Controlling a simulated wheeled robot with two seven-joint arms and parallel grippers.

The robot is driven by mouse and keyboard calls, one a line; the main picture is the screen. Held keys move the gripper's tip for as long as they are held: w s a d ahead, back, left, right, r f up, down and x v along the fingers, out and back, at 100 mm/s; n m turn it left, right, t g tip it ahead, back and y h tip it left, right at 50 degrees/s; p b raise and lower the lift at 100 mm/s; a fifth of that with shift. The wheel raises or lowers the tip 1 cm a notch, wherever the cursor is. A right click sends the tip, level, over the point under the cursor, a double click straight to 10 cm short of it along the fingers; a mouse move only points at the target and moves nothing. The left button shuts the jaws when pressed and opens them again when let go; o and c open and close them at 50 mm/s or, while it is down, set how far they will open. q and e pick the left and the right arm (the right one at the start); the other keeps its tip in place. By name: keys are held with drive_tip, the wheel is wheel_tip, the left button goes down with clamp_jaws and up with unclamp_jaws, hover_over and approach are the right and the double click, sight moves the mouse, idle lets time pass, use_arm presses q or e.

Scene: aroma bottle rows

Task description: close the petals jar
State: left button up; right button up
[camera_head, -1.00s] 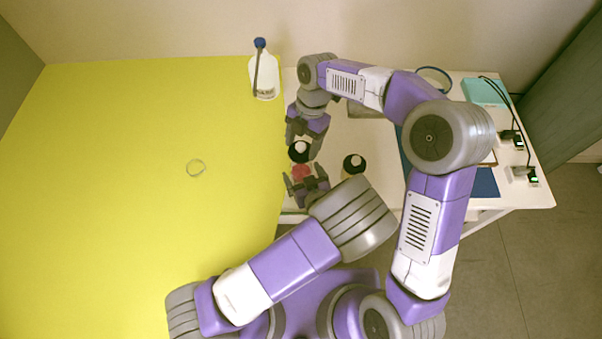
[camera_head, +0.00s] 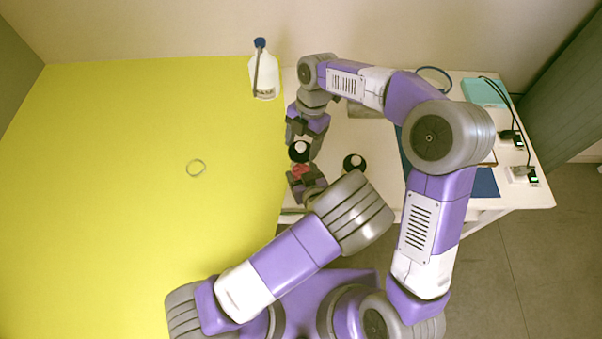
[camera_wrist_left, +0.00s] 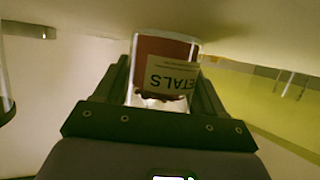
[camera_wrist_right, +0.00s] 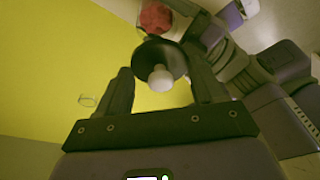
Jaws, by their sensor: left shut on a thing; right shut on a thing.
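The petals jar is clear glass with red contents and a label reading "ETALS" in the left wrist view (camera_wrist_left: 168,72). Its red part also shows in the head view (camera_head: 301,170). My left gripper (camera_head: 302,178) is shut on the jar's sides. My right gripper (camera_head: 303,135), coming from the far side, is shut on a round black lid with a white knob (camera_wrist_right: 160,65). The lid also shows in the head view (camera_head: 299,151), just beyond the jar. In the right wrist view the red contents (camera_wrist_right: 155,18) show past the lid; I cannot tell whether lid and jar touch.
A second black lid with a white knob (camera_head: 354,162) is to the right, close by. A white bottle with a blue cap (camera_head: 264,80) stands at the back. My right arm crosses above the white table (camera_head: 520,190).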

use_arm(q)
drive_tip(key=shift+c, duration=0.5)
use_arm(e)
hover_over(304, 170)
drive_tip(key=shift+w+a+f, duration=0.1)
drive_tip(key=shift+a+f, duration=0.05)
drive_tip(key=shift+f, duration=1.1)
drive_tip(key=shift+a+f, duration=0.1)
drive_tip(key=shift+f, duration=1.1)
drive_tip(key=shift+f, duration=0.55)
use_arm(q)
drive_tip(key=shift+r, duration=0.1)
use_arm(e)
drive_tip(key=shift+d+f, duration=0.1)
drive_tip(key=shift+f, duration=0.35)
use_arm(q)
drive_tip(key=shift+d+r, duration=0.1)
use_arm(e)
drive_tip(key=shift+d+f, duration=0.1)
use_arm(q)
drive_tip(key=shift+w, duration=0.1)
drive_tip(key=shift+r, duration=0.1)
use_arm(e)
drive_tip(key=shift+f, duration=0.35)
